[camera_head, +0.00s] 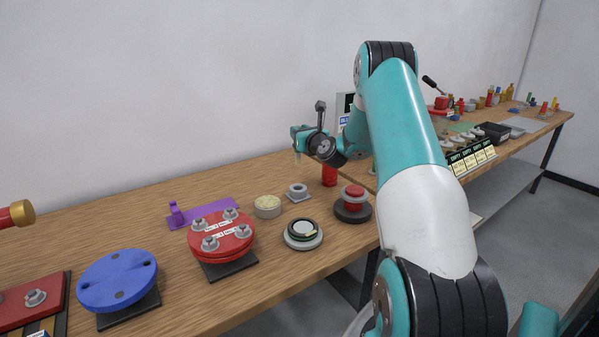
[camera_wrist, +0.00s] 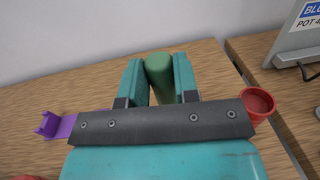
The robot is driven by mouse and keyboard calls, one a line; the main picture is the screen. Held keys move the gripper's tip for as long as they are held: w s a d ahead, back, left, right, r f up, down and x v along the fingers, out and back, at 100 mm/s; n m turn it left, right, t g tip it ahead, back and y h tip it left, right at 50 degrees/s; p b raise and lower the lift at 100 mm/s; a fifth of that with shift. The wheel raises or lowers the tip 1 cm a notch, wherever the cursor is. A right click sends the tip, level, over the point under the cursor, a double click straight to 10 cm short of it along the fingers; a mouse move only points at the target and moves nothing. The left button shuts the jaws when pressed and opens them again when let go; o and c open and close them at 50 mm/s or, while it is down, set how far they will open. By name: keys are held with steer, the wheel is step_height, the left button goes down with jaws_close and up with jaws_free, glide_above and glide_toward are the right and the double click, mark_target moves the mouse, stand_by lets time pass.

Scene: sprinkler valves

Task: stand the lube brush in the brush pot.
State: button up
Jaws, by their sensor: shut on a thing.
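My gripper (camera_wrist: 159,82) is shut on a green rounded handle (camera_wrist: 159,66), taken to be the lube brush, in the wrist view. In the head view my gripper (camera_head: 298,139) is above the back of the wooden bench, with a thin pale piece hanging below it. The bristle end is not clear. The brush pot appears to be the red open cup (camera_wrist: 258,103), just right of my gripper in the wrist view. It shows as a red cylinder (camera_head: 329,175) on the bench in the head view, lower and to the right of my gripper. The brush is apart from the cup.
A purple holder (camera_head: 203,213), a pale round tub (camera_head: 267,207) and a grey fitting (camera_head: 297,192) stand nearby. Red (camera_head: 221,236) and blue (camera_head: 117,280) flanged discs are nearer the front. A second bench holding several items stands at the right.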

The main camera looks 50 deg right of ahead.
mark_target(298, 164)
step_height(298, 164, down, 12)
steer(key=shift+r, duration=0.2)
steer(key=o, duration=1)
steer(key=shift+f, duration=0.15)
steer(key=shift+s, duration=0.3)
steer(key=b+v, duration=1.1)
steer(key=shift+s+a, duration=0.15)
steer(key=shift+s, duration=0.05)
